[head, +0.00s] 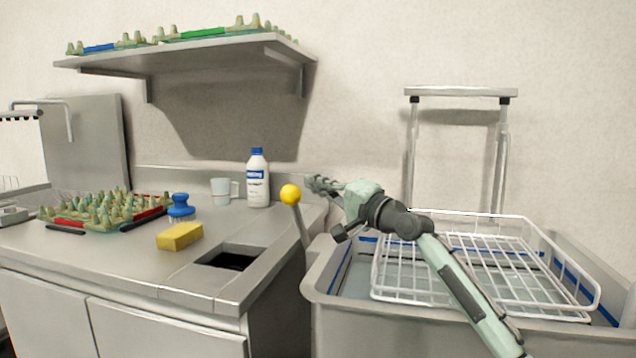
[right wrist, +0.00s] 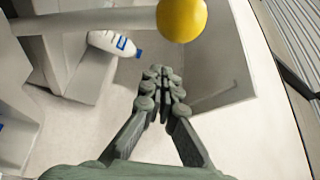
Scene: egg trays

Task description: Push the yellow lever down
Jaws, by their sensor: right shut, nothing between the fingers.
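No contact with the knob shows. My left gripper is not in view.
A white wire rack (head: 385,293) sits over the sink basin (head: 330,303). Left are a counter hole (head: 230,261), yellow sponge (head: 180,236), blue brush (head: 180,206), mug (head: 221,190), white bottle (head: 257,184) and egg tray (head: 140,213). A shelf (head: 180,56) hangs above.

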